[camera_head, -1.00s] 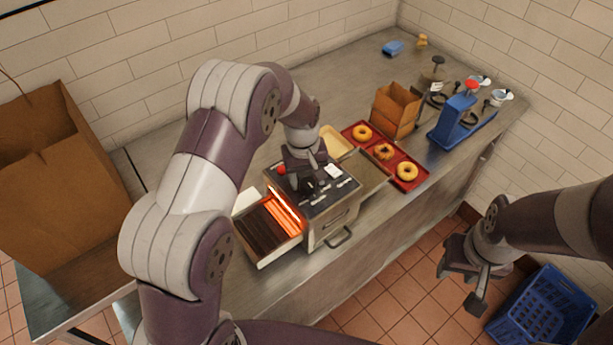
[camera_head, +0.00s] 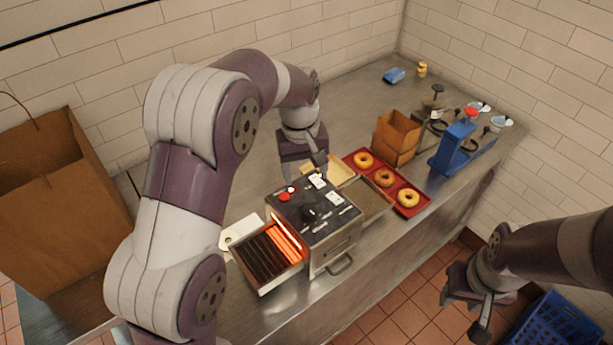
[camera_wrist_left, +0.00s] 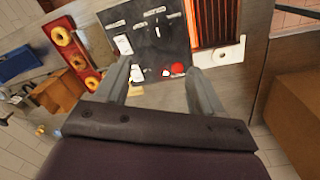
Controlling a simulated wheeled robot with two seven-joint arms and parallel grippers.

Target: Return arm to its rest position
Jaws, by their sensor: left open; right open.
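My left arm comes in from the left in the head view. Its gripper (camera_head: 304,160) is open and empty, above the back edge of a dark-topped toaster machine (camera_head: 335,221). In the left wrist view the two fingers (camera_wrist_left: 161,92) stand apart with the machine's top panel (camera_wrist_left: 150,40) and its red knob beyond them. The fingertips look clear of the panel. My right gripper (camera_head: 466,312) is open and empty at the lower right, in front of the counter and above the floor.
Glowing red heating bars (camera_head: 284,241) show at the machine's left end. A red tray (camera_head: 393,187) holds three bagels. A brown box (camera_head: 398,137) and a blue device (camera_head: 453,150) stand to the right. A big paper bag (camera_head: 65,215) is left; a blue crate (camera_head: 550,328) is on the floor.

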